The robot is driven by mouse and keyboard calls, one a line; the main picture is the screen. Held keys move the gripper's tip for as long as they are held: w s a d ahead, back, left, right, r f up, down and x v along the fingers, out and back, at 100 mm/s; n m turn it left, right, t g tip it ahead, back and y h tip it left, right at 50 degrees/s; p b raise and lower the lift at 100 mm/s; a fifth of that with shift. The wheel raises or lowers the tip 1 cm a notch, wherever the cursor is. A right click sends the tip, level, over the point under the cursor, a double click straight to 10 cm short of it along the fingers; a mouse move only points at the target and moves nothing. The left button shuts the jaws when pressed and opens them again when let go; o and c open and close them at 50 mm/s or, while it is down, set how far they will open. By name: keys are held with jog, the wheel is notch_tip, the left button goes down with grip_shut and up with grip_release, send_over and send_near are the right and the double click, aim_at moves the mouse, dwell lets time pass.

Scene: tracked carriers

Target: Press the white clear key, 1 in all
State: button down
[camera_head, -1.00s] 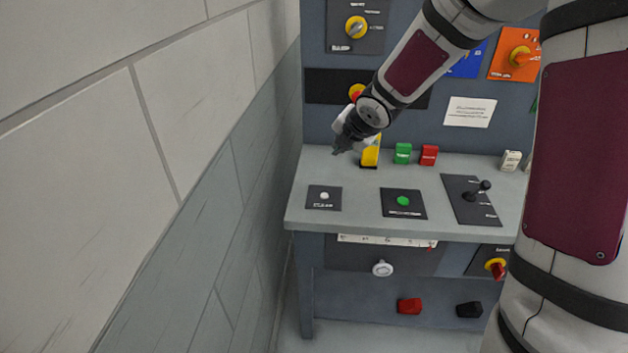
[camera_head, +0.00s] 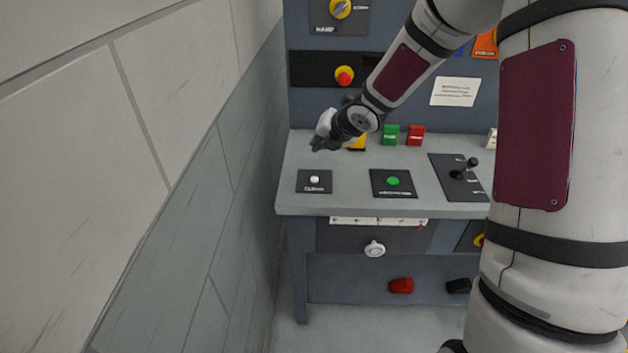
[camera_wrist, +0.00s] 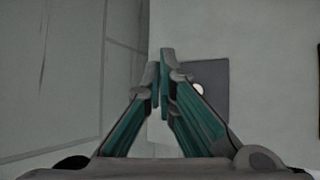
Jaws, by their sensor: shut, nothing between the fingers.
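The white clear key (camera_head: 314,180) is a small round button on a dark square plate (camera_head: 314,188) at the left end of the grey desk top. In the wrist view the white key (camera_wrist: 199,89) shows just right of the fingertips, partly hidden by a finger, on its dark plate (camera_wrist: 215,76). My gripper (camera_head: 317,147) is shut and empty. It is above the desk, behind the key in the head view, and apart from it. In the wrist view its fingertips (camera_wrist: 164,52) meet left of the key, near the plate's left edge.
A green button (camera_head: 393,181) on its own plate lies right of the key, then a black joystick (camera_head: 469,165). A yellow block (camera_head: 357,144) and green (camera_head: 390,134) and red (camera_head: 416,135) blocks stand behind. A wall (camera_head: 200,170) rises at the left.

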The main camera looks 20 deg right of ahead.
aim_at(317, 178)
jog(key=shift+f+b, duration=3.7)
jog(key=shift+f, duration=0.2)
jog(key=shift+f, duration=0.15)
jog(key=shift+f+b, duration=0.3)
jog(key=shift+b, duration=0.25)
jog(key=shift+f+b, duration=0.4)
jog(key=shift+b, duration=0.05)
jog(key=shift+r, duration=0.15)
jog(key=shift+r+p, duration=0.75)
jog(key=shift+p, duration=0.05)
notch_tip(317, 178, up, 5)
jog(key=p, duration=0.5)
